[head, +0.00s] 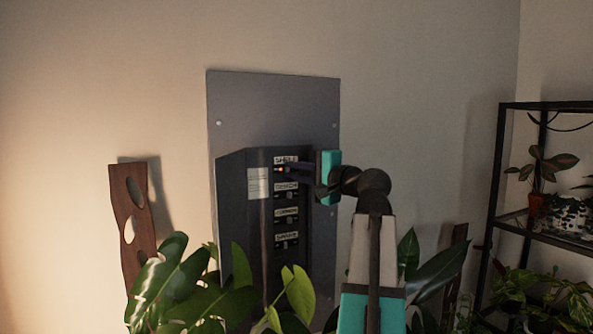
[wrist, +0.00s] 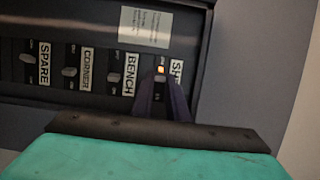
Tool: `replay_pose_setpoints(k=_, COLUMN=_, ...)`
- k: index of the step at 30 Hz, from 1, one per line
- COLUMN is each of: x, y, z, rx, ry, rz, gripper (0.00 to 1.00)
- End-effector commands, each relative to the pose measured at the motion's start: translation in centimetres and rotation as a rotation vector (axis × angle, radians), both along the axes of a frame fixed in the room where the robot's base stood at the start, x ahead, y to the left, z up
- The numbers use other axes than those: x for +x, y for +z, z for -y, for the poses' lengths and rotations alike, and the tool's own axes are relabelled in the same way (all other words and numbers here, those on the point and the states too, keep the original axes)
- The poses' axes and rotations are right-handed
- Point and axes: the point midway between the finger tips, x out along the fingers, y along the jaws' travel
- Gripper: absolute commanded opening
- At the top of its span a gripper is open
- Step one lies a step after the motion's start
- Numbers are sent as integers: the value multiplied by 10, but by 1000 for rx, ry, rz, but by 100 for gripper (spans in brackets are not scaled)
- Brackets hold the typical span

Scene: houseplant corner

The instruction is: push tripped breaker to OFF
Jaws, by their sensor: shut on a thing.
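The dark breaker panel (head: 232,205) hangs on a grey backplate (head: 272,92) on the wall. It has a column of labelled breakers. The top breaker (head: 279,169), whose label starts "SH" in the wrist view, has a lit orange light (wrist: 160,69). My gripper (head: 289,171) is at this breaker, coming from the right. In the wrist view my gripper's dark fingers (wrist: 162,98) close around its toggle, which they partly hide. The toggle's exact position is hard to tell. The BENCH breaker (wrist: 114,77), CORNER breaker (wrist: 69,72) and SPARE breaker (wrist: 28,61) show no lit light.
Leafy plants (head: 185,290) stand in front of the panel's lower part. A wooden board with holes (head: 133,215) leans at the left. A black shelf (head: 499,180) with potted plants stands at the right. The wall above the panel is clear.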

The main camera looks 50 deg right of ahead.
Motion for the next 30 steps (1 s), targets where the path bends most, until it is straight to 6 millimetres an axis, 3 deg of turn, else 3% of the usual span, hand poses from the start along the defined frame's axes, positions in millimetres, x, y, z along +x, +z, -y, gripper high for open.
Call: replay_pose_setpoints(k=30, x=6, y=0, z=-17, rx=1, ry=-365, rz=-2, gripper=0)
